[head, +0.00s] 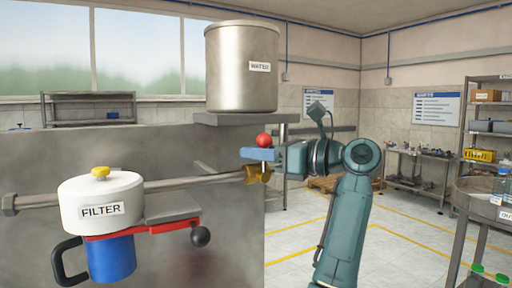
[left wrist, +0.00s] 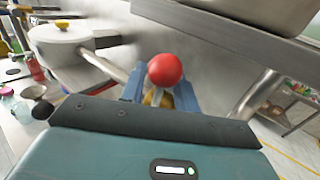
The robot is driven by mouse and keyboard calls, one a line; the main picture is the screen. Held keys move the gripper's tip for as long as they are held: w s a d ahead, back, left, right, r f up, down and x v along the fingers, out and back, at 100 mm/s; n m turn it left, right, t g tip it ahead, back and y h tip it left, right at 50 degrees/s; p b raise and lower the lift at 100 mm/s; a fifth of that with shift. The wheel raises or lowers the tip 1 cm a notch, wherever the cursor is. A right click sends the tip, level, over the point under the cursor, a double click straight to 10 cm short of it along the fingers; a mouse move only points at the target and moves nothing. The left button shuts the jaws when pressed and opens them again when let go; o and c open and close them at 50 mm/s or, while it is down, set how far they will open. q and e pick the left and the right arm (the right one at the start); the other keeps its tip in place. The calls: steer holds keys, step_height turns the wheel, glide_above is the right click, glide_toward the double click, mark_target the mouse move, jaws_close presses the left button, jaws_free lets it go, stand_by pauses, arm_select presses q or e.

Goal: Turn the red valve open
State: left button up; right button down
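The red valve knob (head: 264,140) is a round ball standing above a brass valve body (head: 256,174) at the right end of the grey pipe (head: 190,183). My left gripper (head: 261,155) is at the valve, just below the ball. In the left wrist view, the red ball (left wrist: 165,70) sits between the two blue fingers (left wrist: 160,92), which stand apart on either side of a pale stem. The fingers look open; whether they touch the stem is hard to tell. The fingertips are partly hidden behind the ball. My right gripper is not in view.
A steel water tank (head: 240,80) stands on a shelf (head: 245,119) above the valve. A white filter housing (head: 100,203) with a blue bowl (head: 111,260) and a red lever (head: 140,228) is left along the pipe. Floor between is clear.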

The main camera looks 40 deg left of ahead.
arm_select(q)
steer(key=shift+s+a, duration=0.15)
steer(key=shift+a, duration=0.25)
steer(key=c, duration=0.6)
jaws_close()
steer(key=shift+r, duration=0.1)
